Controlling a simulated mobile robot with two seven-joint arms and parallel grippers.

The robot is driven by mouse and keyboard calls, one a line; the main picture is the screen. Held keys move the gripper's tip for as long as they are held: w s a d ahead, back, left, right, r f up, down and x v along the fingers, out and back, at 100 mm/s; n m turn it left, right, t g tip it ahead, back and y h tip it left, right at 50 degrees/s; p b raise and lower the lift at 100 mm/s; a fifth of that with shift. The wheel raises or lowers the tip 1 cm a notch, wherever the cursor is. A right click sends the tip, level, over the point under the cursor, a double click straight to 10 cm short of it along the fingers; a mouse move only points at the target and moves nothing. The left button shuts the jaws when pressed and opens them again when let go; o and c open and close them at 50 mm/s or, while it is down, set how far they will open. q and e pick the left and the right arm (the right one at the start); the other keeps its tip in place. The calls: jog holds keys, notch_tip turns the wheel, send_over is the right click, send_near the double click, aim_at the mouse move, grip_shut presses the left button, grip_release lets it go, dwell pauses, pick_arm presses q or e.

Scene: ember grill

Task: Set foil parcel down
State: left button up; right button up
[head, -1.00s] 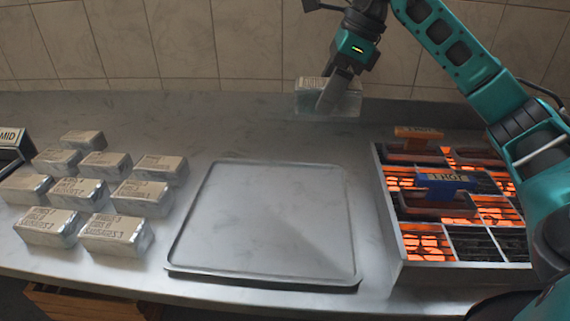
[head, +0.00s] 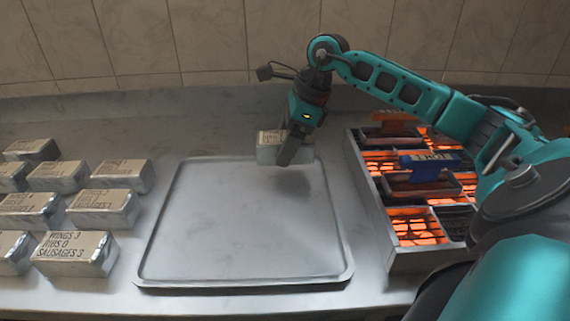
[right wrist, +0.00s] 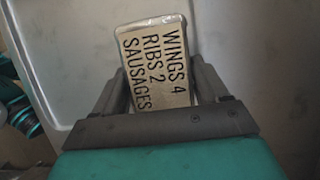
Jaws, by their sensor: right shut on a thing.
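My right gripper (head: 294,154) is shut on a foil parcel (head: 270,138) with a tan label on top. It holds the parcel above the far right part of the grey metal tray (head: 165,240); a shadow lies on the tray below. In the right wrist view the parcel (right wrist: 158,65) sits between the two fingers (right wrist: 155,95), its label reading WINGS 4, RIBS 2, SAUSAGES and a part that is hidden. The tray is otherwise empty. My left gripper is not in view.
Several labelled foil parcels (head: 75,250) stand in rows on the counter left of the tray. A glowing grill (head: 385,240) with an orange-handled piece (head: 393,116) and a blue-handled piece (head: 430,160) stands on the right. A tiled wall (head: 200,40) closes the back.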

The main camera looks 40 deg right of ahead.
aim_at(285, 176)
jog(key=shift+f, duration=2.3)
jog(key=shift+f+b, duration=0.15)
jog(key=shift+b, duration=0.25)
jog(key=o, duration=1)
jog(key=p+v, duration=0.1)
jog(key=v, duration=1.1)
jog(key=shift+w+a, duration=0.1)
